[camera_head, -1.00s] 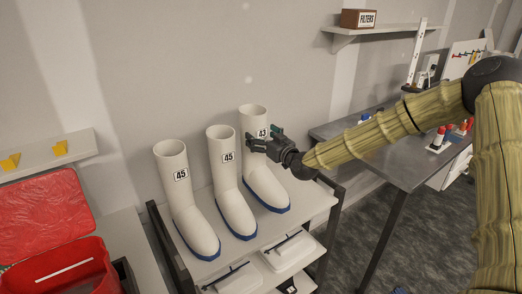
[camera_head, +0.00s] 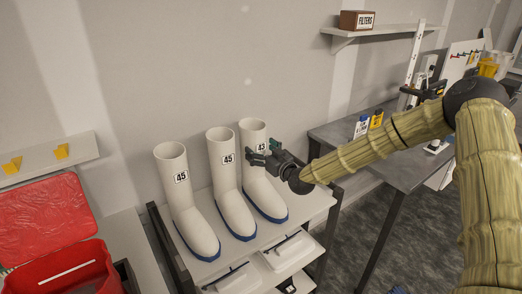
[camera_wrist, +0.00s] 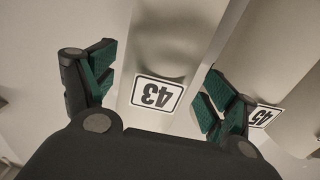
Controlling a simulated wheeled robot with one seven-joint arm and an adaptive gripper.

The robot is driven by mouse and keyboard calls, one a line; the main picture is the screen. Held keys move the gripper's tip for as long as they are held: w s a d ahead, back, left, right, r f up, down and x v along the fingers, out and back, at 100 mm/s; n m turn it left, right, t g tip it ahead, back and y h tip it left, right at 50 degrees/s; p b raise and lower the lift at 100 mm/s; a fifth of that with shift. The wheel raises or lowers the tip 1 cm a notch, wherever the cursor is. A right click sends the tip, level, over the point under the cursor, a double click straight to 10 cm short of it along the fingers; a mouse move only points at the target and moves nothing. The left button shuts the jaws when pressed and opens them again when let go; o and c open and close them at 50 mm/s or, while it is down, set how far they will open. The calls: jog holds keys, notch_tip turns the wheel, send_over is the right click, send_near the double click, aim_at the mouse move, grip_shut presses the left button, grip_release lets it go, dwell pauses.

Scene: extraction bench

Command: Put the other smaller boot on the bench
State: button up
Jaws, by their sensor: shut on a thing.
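The smaller boot (camera_head: 260,190) is white with a blue sole and a label 43. It stands upright at the right end of the row, its sole at the top of the bench (camera_head: 312,204). My gripper (camera_head: 265,153) is shut on its upper shaft. In the wrist view, the boot's shaft (camera_wrist: 187,40) with its upside-down 43 label lies between the green-padded fingers (camera_wrist: 157,88). A boot labelled 45 (camera_head: 228,185) stands just left of it, and another boot labelled 45 (camera_head: 183,200) is farther left. Part of the 43 label is hidden by my gripper in the head view.
White trays (camera_head: 291,250) sit on the level below the boots. A red container (camera_head: 65,270) with a raised lid is at the left. A grey table (camera_head: 385,150) with bottles is at the right. A bare strip of bench top lies right of the smaller boot.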

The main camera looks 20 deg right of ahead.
jog(key=o, duration=1.9)
jog(key=shift+f, duration=0.1)
jog(key=b+v, duration=0.3)
jog(key=v, duration=0.9)
